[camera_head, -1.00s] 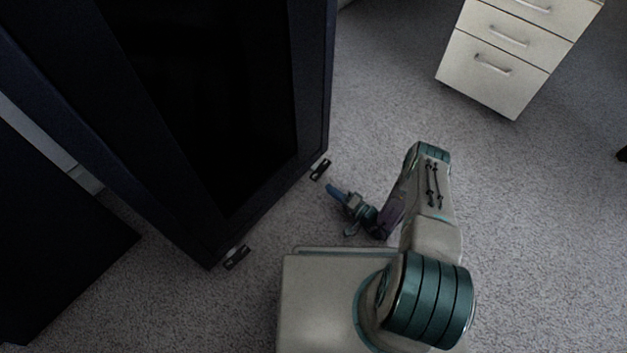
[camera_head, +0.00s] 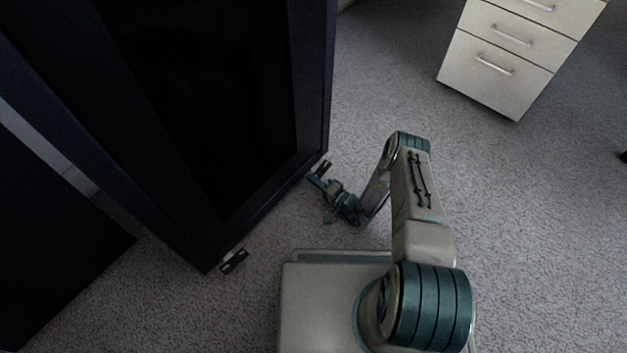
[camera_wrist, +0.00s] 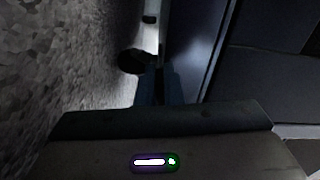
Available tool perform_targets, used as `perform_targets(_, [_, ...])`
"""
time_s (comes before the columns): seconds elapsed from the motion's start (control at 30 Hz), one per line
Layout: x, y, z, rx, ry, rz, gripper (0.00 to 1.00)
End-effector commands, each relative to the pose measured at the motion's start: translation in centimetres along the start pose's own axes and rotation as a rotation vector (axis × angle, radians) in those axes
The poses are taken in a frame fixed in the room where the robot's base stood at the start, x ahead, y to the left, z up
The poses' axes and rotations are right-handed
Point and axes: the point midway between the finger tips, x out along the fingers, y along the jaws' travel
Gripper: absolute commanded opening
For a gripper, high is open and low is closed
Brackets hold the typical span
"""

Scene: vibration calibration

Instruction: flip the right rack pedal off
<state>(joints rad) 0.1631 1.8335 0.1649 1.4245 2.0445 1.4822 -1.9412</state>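The dark rack (camera_head: 312,80) stands at the left in the head view, and its blue-black side also fills the right of the wrist view (camera_wrist: 195,45). The right rack pedal (camera_head: 324,167) is a small black piece with a light part at the rack's lower right corner. The left pedal (camera_head: 234,261) is at the near corner. My gripper (camera_head: 314,181) is low over the carpet, its blue fingertips just below the right pedal; whether they touch it is unclear. In the wrist view its two fingers (camera_wrist: 159,84) lie close together, with nothing visible held.
A white drawer cabinet (camera_head: 500,62) stands at the upper right. Another dark cabinet (camera_head: 50,250) is at the lower left. Grey carpet (camera_head: 540,220) is open on the right. A dark round part (camera_wrist: 133,61) shows beyond the fingers in the wrist view.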

Motion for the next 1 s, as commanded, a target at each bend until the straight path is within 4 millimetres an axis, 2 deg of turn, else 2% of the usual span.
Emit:
perform_targets(0.23, [0.0,-0.1,-0.1,0.034,0.002,0.001,0.0])
perform_targets(0.63, [-0.1,-1.4,-0.6,0.371,0.002,0.0,0.0])
perform_targets(1.0, [0.0,-1.5,-0.6,0.402,0.0,0.0,0.0])
